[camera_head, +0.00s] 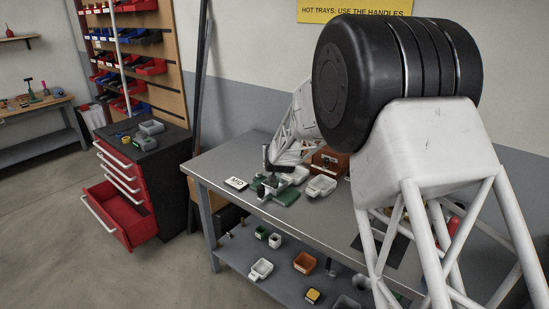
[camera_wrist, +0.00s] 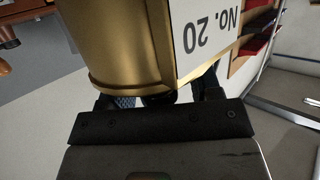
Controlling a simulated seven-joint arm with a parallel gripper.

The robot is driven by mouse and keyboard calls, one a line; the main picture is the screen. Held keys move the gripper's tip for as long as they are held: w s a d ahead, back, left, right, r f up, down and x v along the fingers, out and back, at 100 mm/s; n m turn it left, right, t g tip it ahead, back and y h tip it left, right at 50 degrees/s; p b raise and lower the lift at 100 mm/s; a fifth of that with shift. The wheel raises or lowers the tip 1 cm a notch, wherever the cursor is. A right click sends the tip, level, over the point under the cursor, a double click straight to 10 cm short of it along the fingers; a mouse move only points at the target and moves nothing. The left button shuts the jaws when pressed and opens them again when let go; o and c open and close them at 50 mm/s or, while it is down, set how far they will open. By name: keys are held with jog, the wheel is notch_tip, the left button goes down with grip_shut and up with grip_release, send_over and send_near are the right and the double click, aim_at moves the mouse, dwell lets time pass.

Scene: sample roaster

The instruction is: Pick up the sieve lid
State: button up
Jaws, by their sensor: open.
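In the wrist view a large brass cylinder (camera_wrist: 125,45) with a white label reading "No. 20", upside down in the picture, fills the upper middle. Its rounded rim faces my gripper (camera_wrist: 160,98). I cannot tell whether that rim belongs to the sieve lid or to the sieve itself. My gripper is open; its dark fingers show on both sides just past the rim, partly hidden behind the brass. I cannot tell whether they touch it. In the head view I cannot make out the sieve, its lid or my gripper; my large white arm covers the right side.
The grey bench (camera_head: 225,160) carries a green-based device (camera_head: 283,196), a pale tray (camera_head: 321,186), a white card (camera_head: 236,183) and a brown box (camera_head: 327,160). Small containers stand on its lower shelf. A red drawer (camera_head: 122,216) stands open at left. Floor between is clear.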

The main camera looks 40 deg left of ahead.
jog(key=c, duration=1)
jog(key=shift+r, duration=0.15)
jog(key=shift+r, duration=1.45)
jog(key=shift+s+d+r, duration=0.15)
jog(key=shift+r, duration=0.1)
jog(key=f+v, duration=0.1)
jog(key=v, duration=0.4)
jog(key=f+v, duration=0.1)
jog(key=v, duration=0.4)
jog(key=d+f+v, duration=0.1)
jog(key=v, duration=0.4)
jog(key=shift+s+d, duration=0.15)
